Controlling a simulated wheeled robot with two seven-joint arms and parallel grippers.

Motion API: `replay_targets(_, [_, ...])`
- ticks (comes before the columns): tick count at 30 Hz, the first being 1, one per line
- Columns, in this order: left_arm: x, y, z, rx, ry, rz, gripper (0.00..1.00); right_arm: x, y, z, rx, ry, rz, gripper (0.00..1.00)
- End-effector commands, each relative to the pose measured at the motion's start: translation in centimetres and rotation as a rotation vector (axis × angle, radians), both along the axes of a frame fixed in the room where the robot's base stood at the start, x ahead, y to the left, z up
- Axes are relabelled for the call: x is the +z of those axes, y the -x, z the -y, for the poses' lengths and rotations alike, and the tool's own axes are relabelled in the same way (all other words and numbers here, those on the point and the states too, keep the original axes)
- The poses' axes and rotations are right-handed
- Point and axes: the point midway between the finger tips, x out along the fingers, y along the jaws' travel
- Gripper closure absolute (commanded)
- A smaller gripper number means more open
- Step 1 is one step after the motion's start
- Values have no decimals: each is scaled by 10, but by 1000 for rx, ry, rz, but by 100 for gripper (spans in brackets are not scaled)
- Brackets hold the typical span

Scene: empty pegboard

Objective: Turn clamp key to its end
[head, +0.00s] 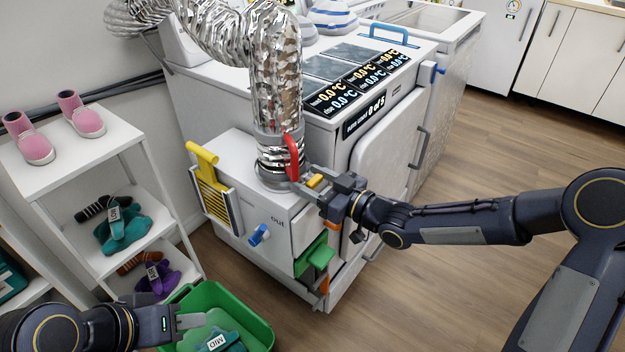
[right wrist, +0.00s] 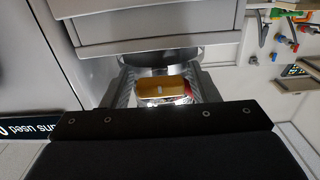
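A grey clamp ring (head: 279,141) sits around the lower end of the silver duct (head: 278,85), on top of the white box. A red lever-like part (head: 291,157) stands upright at its front right. A small yellow block (head: 315,181) lies between the fingers of my right gripper (head: 312,184). In the right wrist view the yellow block (right wrist: 162,88) shows between two spread fingers, with gaps at both sides and red behind it. I cannot tell which part is the key. My left gripper (head: 188,322) is above the green bin; its finger opening is not clear.
The white box (head: 240,165) has a yellow-handled filter (head: 208,180), a blue knob (head: 259,235) and a green part at its front. A shelf (head: 125,145) with pink shoes stands left. The floor to the right is clear.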

Motion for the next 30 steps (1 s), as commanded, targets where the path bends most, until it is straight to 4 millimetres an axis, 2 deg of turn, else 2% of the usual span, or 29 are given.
replay_targets(11, [0, 0, 0, 0, 0, 0, 64, 0, 1, 2, 0, 1, 2, 38])
replay_targets(24, [8, 0, 0, 0, 0, 0, 64, 1, 39, 56, -3, 2, 2, 38])
replay_targets(30, [9, 0, 0, 0, 0, 0, 64, 0, 46, 63, 0, 1, 1, 38])
